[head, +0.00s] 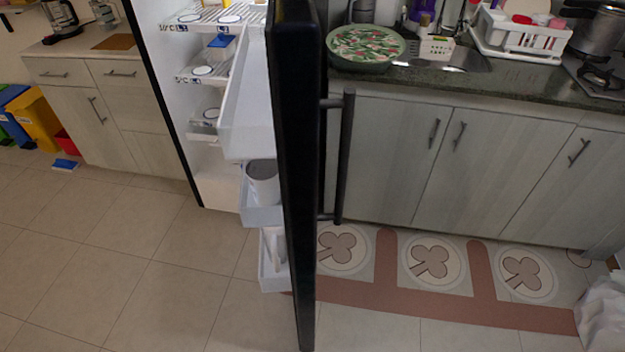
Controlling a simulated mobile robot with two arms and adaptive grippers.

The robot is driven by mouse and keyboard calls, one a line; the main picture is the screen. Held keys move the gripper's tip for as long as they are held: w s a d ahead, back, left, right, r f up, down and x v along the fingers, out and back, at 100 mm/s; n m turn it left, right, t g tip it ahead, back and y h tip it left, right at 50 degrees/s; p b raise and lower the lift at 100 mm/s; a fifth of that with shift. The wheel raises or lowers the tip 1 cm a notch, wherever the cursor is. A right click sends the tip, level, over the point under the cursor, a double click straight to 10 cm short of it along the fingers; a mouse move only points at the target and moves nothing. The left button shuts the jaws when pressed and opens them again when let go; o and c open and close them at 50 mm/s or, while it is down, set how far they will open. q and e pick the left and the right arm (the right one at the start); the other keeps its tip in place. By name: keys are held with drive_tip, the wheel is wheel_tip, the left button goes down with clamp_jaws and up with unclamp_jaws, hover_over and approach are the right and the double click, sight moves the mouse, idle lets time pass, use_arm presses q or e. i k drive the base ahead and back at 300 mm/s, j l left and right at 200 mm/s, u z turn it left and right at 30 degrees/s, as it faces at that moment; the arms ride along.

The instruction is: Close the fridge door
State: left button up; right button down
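The black fridge door (292,180) stands wide open and is seen nearly edge-on in the middle of the head view. Its long dark vertical handle (346,155) is on the door's right side. White door bins (245,100) line its left side, and a grey can (262,183) sits in a lower bin. The white fridge interior (215,150) with several shelves shows to the left of the door. Neither of my grippers is in view.
A dark counter (450,82) with a patterned round dish (365,46) and a white dish rack (522,32) runs along the right, above grey cabinets (400,150). A patterned mat (380,290) lies on the floor there. The tiled floor (110,270) at left is clear.

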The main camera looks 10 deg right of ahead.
sight(271, 104)
drive_tip(key=i+l+u, duration=0.1)
drive_tip(key=l, duration=0.3)
drive_tip(key=i+l+u, duration=0.1)
drive_tip(key=l, duration=0.25)
drive_tip(key=i+l+u, duration=0.1)
drive_tip(key=i+l, duration=0.15)
drive_tip(key=l, duration=0.2)
